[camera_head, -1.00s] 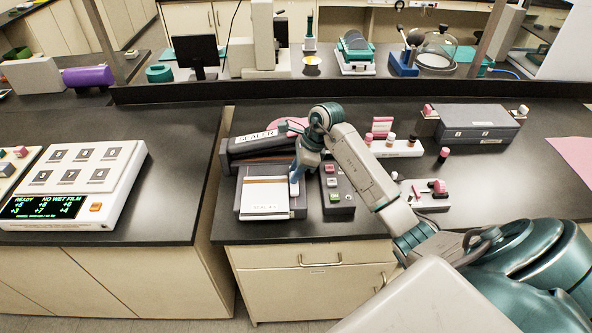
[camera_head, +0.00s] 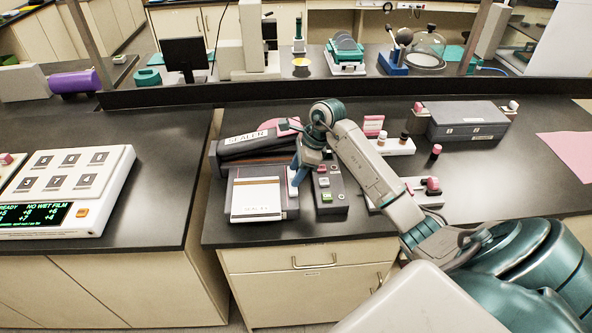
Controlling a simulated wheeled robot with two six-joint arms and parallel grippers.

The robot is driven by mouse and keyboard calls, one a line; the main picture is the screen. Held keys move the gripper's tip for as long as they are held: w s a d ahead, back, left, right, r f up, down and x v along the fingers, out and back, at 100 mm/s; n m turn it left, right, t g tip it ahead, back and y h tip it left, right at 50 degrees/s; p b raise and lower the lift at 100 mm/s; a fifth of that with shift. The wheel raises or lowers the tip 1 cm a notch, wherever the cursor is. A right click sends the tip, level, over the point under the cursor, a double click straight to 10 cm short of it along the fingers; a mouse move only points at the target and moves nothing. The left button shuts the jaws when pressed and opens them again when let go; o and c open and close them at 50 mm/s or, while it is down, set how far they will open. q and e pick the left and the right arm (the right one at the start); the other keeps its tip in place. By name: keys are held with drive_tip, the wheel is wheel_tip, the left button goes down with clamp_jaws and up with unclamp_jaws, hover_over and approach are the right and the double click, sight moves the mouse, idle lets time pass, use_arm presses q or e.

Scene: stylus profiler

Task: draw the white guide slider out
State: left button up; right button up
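The grey sealer (camera_head: 248,139) stands on the dark bench, with a flat bed in front of it that carries a white sheet-like piece (camera_head: 256,201). A small pale part (camera_head: 293,191) shows at the bed's right edge, beneath my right gripper; it may be the white guide slider, but it is too small and covered to be sure. My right gripper (camera_head: 295,183) points down at that edge, with blue fingertips close to the pale part. I cannot tell whether they are shut on it. My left gripper is not in view.
A control box (camera_head: 329,190) with coloured buttons stands just right of the gripper. White racks with small bottles (camera_head: 391,146) and a grey case (camera_head: 468,121) stand farther right. A white readout unit (camera_head: 100,190) is at left, across a gap between benches.

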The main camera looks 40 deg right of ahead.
drive_tip(key=shift+r, duration=0.15)
drive_tip(key=b+v, duration=0.4)
drive_tip(key=v, duration=0.6)
drive_tip(key=shift+r, duration=0.25)
drive_tip(key=shift+d, duration=0.1)
